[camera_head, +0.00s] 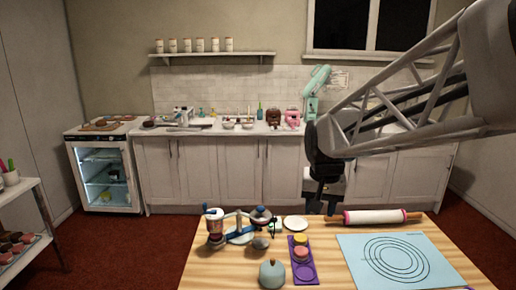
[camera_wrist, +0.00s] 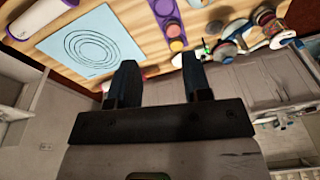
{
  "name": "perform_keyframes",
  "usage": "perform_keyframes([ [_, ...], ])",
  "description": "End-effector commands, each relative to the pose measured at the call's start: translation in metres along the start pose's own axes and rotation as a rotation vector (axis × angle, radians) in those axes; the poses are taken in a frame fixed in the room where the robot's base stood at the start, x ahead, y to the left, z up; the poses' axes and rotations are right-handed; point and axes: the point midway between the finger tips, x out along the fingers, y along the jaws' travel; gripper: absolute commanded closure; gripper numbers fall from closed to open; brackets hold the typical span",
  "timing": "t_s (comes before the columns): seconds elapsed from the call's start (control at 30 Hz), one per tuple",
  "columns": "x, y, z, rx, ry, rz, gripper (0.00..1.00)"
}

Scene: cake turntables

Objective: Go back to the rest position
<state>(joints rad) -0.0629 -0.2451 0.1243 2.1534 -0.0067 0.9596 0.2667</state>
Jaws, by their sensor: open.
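My gripper (camera_head: 324,199) hangs from my arm at the right, above the far edge of the wooden table (camera_head: 330,222). In the wrist view my gripper (camera_wrist: 157,75) has its two dark fingers spread, with nothing between them. The cake turntables are hard to pick out; a pale round plate on a stand (camera_head: 240,236) is among the tools at the table's left. It stands beside a jar-like device with a blue handle (camera_head: 215,228).
A light-blue mat with rings (camera_head: 395,262) lies at the table's right, behind it a rolling pin (camera_head: 375,217). A purple tray (camera_head: 303,273) holds small round items. A teal lidded pot (camera_head: 272,273) stands near the front. White cabinets (camera_head: 215,170) line the back wall.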

Motion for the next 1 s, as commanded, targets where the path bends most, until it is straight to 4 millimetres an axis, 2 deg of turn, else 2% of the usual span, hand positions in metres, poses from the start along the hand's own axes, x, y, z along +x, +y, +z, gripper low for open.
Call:
perform_keyframes([
  [0.03, -0.003, 0.006, 0.012, -0.006, 0.005, -0.001, 0.55],
  [0.3, -0.011, 0.031, 0.075, -0.056, 0.029, -0.002, 0.55],
  [0.7, -0.006, 0.064, 0.167, -0.129, 0.063, 0.001, 0.55],
  [0.9, 0.002, 0.077, 0.205, -0.161, 0.077, 0.003, 0.55],
  [1.0, 0.005, 0.081, 0.218, -0.171, 0.081, 0.004, 0.55],
])
